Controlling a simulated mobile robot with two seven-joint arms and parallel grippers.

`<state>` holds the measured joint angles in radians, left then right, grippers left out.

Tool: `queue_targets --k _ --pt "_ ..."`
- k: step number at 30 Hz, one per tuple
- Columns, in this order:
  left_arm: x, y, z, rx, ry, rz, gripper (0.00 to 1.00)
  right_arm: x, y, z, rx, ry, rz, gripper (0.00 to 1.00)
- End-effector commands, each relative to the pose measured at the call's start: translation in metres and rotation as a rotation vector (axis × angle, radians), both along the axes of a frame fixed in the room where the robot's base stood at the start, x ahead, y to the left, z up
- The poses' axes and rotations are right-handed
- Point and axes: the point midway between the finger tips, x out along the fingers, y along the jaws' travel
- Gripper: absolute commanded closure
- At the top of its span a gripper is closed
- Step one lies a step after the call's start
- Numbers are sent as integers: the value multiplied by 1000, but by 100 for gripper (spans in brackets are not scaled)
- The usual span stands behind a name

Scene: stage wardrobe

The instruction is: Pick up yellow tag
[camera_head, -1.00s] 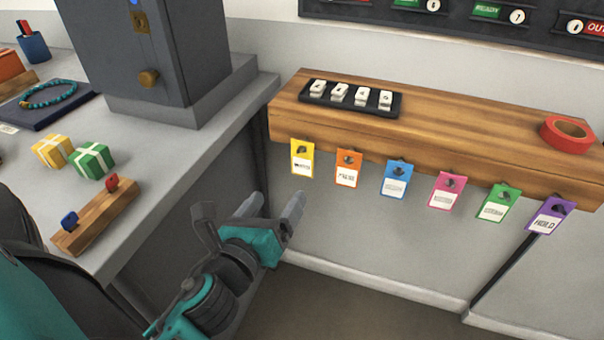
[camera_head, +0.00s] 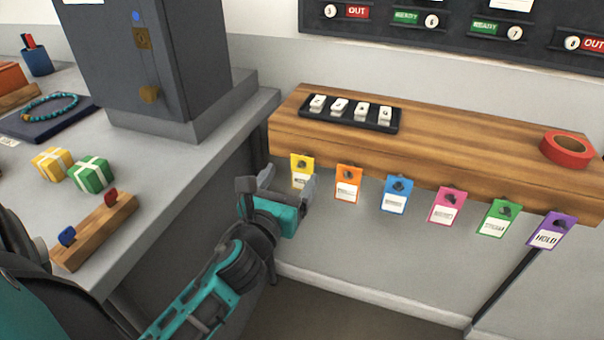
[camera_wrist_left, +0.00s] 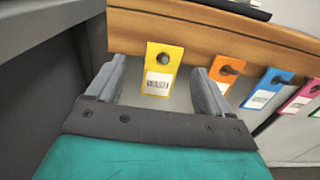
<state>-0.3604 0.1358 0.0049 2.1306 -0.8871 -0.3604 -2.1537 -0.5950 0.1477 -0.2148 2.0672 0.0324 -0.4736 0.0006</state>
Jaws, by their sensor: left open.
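The yellow tag (camera_head: 301,166) hangs from a peg at the left end of the wooden shelf's front edge. In the left wrist view the yellow tag (camera_wrist_left: 161,72) hangs between the two open fingers, with a gap on each side. It has a white label with dark print, and a dark peg through its hole. My left gripper (camera_head: 287,180) is open just below and in front of the tag, hiding part of its lower half in the head view. In the left wrist view the gripper (camera_wrist_left: 158,90) holds nothing. My right gripper is not in view.
Orange (camera_head: 348,184), blue (camera_head: 397,194), pink (camera_head: 447,205), green (camera_head: 497,217) and purple (camera_head: 551,230) tags hang in a row to the right. The wooden shelf (camera_head: 450,150) is just above. The grey counter (camera_head: 150,165) stands close on the left.

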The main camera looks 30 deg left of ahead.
Motion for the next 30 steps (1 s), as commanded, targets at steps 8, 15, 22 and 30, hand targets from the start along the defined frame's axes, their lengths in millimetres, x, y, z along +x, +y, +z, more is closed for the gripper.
queue_targets --k 8,15,22,30 --pt "38 4 -6 1 -3 0 19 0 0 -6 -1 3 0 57" --pt "46 6 -6 0 1 0 19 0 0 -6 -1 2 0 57" --pt "46 6 -6 0 0 0 29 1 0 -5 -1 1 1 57" --pt "45 6 -6 0 0 0 55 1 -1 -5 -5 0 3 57"
